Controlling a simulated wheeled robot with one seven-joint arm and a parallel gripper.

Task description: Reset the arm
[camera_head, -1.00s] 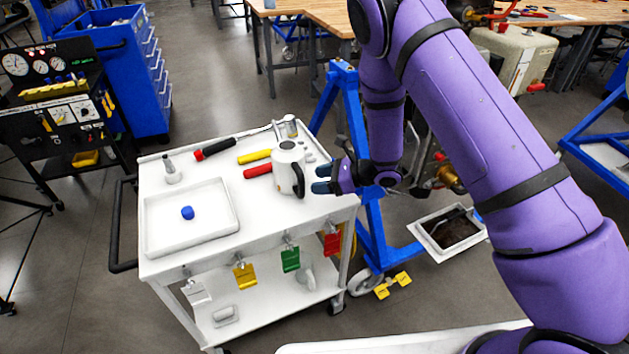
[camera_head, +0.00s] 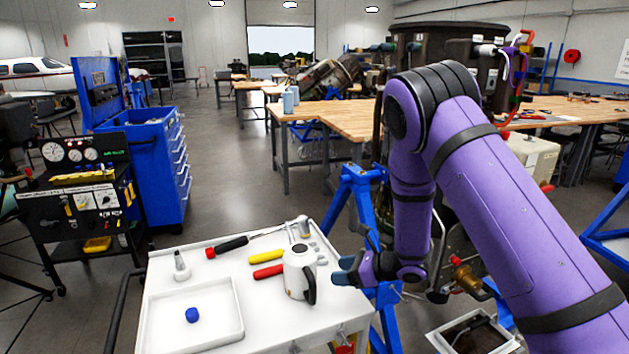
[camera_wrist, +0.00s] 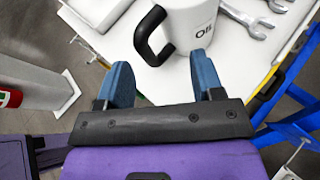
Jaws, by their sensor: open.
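My purple arm reaches in from the right in the head view. My gripper (camera_head: 345,271) is at the right edge of the white cart, just right of a white can with a black handle (camera_head: 299,272). In the wrist view my gripper (camera_wrist: 163,82) has its two blue fingers spread apart, with nothing between them. The white can (camera_wrist: 188,22), with "Oil" lettering, stands upright on the cart top beyond the fingertips. Its black handle (camera_wrist: 146,38) faces the gripper. In the wrist view the handle is apart from the fingers.
The white cart (camera_head: 262,329) carries a tray (camera_head: 238,296) with a blue cap (camera_head: 192,315), a small bottle (camera_head: 181,267) and several hand tools. A blue stand (camera_head: 357,187) is close behind my gripper. Wrenches (camera_wrist: 247,20) lie right of the can. A blue tool cabinet (camera_head: 150,165) stands at left.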

